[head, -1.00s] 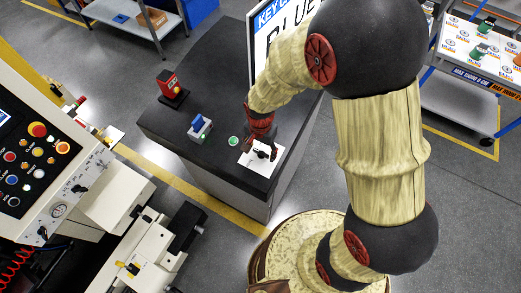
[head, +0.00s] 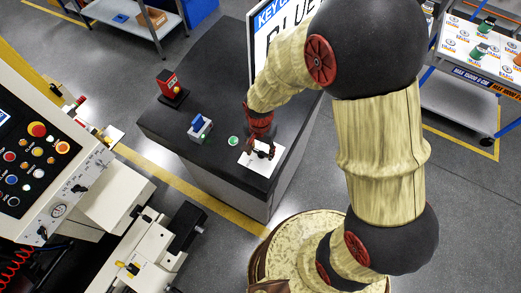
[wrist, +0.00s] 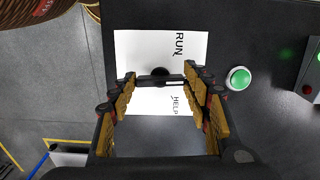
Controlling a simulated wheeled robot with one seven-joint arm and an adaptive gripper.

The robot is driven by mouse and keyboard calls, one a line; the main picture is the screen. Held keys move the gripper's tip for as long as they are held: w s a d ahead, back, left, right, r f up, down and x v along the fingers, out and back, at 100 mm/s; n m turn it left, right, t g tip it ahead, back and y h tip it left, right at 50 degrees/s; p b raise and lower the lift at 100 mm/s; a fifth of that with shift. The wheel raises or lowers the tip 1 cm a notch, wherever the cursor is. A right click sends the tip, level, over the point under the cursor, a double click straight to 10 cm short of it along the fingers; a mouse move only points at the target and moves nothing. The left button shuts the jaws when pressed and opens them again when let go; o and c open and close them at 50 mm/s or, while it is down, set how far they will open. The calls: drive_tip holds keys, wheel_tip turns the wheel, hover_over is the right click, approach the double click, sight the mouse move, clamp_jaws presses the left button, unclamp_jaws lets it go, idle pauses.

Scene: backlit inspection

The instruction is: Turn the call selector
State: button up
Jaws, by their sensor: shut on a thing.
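The call selector is a dark knob with a bar handle (wrist: 160,77) on a white plate (wrist: 140,50) marked RUN and HELP. In the wrist view the bar lies nearly level across the picture, with a pale mark toward its right end, between the two words. My gripper (wrist: 159,84) is shut on the bar, one finger at each end. In the head view my gripper (head: 262,149) is down at the white plate (head: 258,165) on the dark bench top. The fingers partly hide the selector there.
A green button (wrist: 238,78) sits right of the plate. A blue-handled switch box (head: 200,127) and a red device (head: 171,88) stand farther left on the bench (head: 213,73). A large sign (head: 271,40) rises behind my gripper. A control console (head: 40,150) is at the left.

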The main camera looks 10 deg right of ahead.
drive_tip(key=n+b, duration=0.1)
drive_tip(key=n, duration=0.4)
drive_tip(key=shift+n+h, duration=0.4)
drive_tip(key=n, duration=0.5)
drive_tip(key=shift+h, duration=0.4)
drive_tip(key=shift+n, duration=0.3)
drive_tip(key=o, duration=1.1)
drive_tip(key=shift+c, duration=0.2)
drive_tip(key=shift+o, duration=0.5)
drive_tip(key=shift+a+r, duration=0.1)
drive_tip(key=shift+r, duration=0.05)
wheel_tip(320, 180, up, 12)
drive_tip(key=a, duration=0.2)
drive_tip(key=shift+w+f, duration=0.15)
drive_tip(key=shift+f, duration=0.1)
